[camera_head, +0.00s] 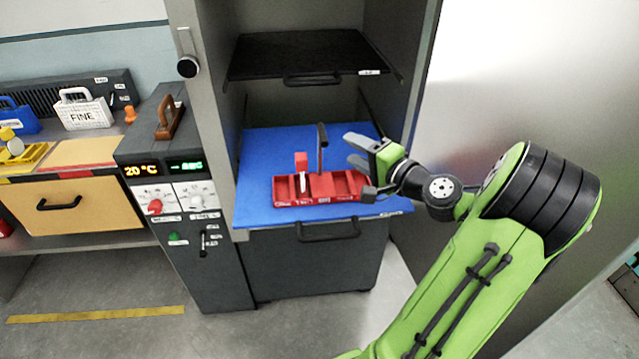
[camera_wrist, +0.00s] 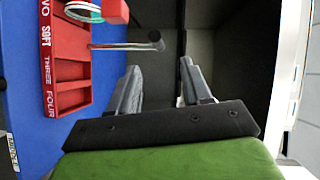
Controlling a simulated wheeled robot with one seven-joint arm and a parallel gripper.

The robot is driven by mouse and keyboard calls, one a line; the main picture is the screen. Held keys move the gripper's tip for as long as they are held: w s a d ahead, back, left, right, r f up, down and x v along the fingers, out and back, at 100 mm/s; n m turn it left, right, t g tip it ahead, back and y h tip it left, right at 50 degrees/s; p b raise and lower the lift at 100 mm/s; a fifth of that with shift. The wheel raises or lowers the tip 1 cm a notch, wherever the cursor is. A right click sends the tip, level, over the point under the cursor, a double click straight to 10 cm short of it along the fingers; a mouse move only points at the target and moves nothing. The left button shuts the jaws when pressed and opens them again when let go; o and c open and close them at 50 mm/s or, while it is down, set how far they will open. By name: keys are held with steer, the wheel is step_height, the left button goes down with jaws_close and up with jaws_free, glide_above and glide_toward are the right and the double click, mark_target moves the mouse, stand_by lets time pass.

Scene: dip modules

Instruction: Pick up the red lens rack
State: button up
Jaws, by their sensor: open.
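The red lens rack (camera_head: 330,188) sits on a blue pull-out shelf (camera_head: 262,160) in a grey cabinet. It is a low tray with several compartments, a dark upright handle (camera_head: 321,140) and a red block (camera_head: 301,161) with a white piece standing in its left part. In the wrist view the rack (camera_wrist: 70,65) lies at the upper left, partly cut off, with the handle (camera_wrist: 125,46) reaching toward the fingers. My gripper (camera_head: 354,150) is open and empty, to the right of the handle and apart from it. Its two fingers show in the wrist view (camera_wrist: 160,80).
A black shelf (camera_head: 300,52) hangs above the blue one. The cabinet's right wall is close behind my gripper. A dark control unit (camera_head: 180,220) with dials stands at left, beside a bench with a yellow drawer (camera_head: 85,205) and a white FINE carrier (camera_head: 83,113).

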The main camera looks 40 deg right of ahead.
mark_target(322, 132)
steer(key=w, duration=0.3)
steer(key=w+f, duration=0.1)
steer(key=w, duration=0.7)
steer(key=shift+w+d+f, duration=0.2)
steer(key=shift+w+f, duration=0.05)
steer(key=shift+f, duration=0.05)
steer(key=shift+s, duration=0.1)
jaws_close()
stand_by(0.6)
